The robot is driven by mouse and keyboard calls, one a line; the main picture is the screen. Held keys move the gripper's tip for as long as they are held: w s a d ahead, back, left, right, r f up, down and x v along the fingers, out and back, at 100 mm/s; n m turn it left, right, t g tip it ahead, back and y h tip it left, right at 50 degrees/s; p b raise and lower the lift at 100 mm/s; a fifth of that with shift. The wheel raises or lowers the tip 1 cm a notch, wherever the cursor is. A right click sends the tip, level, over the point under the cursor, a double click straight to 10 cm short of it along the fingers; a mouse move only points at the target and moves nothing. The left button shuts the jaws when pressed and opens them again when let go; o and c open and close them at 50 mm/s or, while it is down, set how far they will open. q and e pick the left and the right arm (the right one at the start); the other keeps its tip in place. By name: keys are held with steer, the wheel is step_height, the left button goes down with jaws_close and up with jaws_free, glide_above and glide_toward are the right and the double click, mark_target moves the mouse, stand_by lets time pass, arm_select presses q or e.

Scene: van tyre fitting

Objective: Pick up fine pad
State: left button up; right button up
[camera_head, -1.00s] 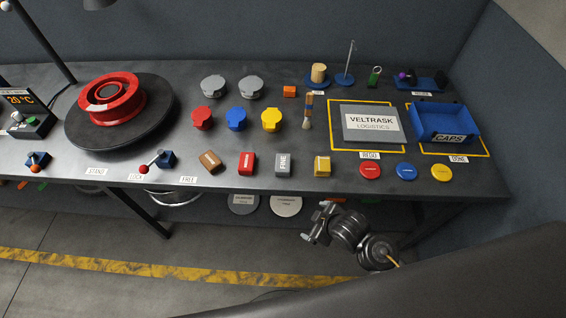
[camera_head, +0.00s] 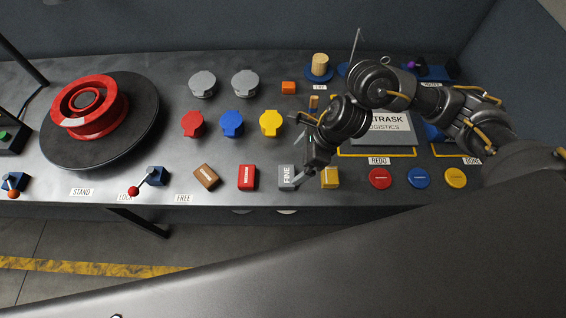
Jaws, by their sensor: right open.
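The fine pad (camera_head: 286,175) is a grey block marked FINE, lying near the front edge of the bench between a red block (camera_head: 247,177) and a yellow block (camera_head: 330,177). My right gripper (camera_head: 302,176) reaches down from the upper right, open, with its fingers just at the right side of the fine pad. A fingertip overlaps the pad's right edge in the picture; I cannot tell whether they touch. The pad still rests on the bench. My left gripper is not in view.
A brown block (camera_head: 206,176) lies left of the red one. Red, blue and yellow caps (camera_head: 271,123) stand behind. A red wheel (camera_head: 92,106) sits on a dark turntable. Coloured discs (camera_head: 380,178) lie to the right. My right arm covers part of the Veltrask panel (camera_head: 392,122).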

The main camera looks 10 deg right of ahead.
steer(key=d, duration=0.1)
glide_toward(287, 175)
steer(key=shift+a+f+n+h, duration=0.2)
steer(key=shift+a+f, duration=0.1)
steer(key=shift+f, duration=0.25)
steer(key=shift+a+f+n+h, duration=0.2)
steer(key=shift+a+f, duration=0.05)
steer(key=shift+f, duration=0.3)
steer(key=shift+a+f, duration=0.15)
steer(key=shift+f, duration=0.25)
steer(key=shift+w+a+f+p, duration=0.1)
steer(key=shift+a+f+p, duration=0.1)
steer(key=shift+p, duration=0.1)
steer(key=p+x, duration=0.1)
steer(key=x, duration=0.2)
steer(key=shift+a+f, duration=0.2)
steer(key=shift+f, duration=0.05)
steer(key=shift+w+a+f, duration=0.1)
steer(key=shift+a+f, duration=0.1)
steer(key=shift+f, duration=0.3)
steer(key=c, duration=1)
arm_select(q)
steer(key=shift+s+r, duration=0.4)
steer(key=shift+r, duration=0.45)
arm_select(e)
steer(key=shift+c, duration=0.2)
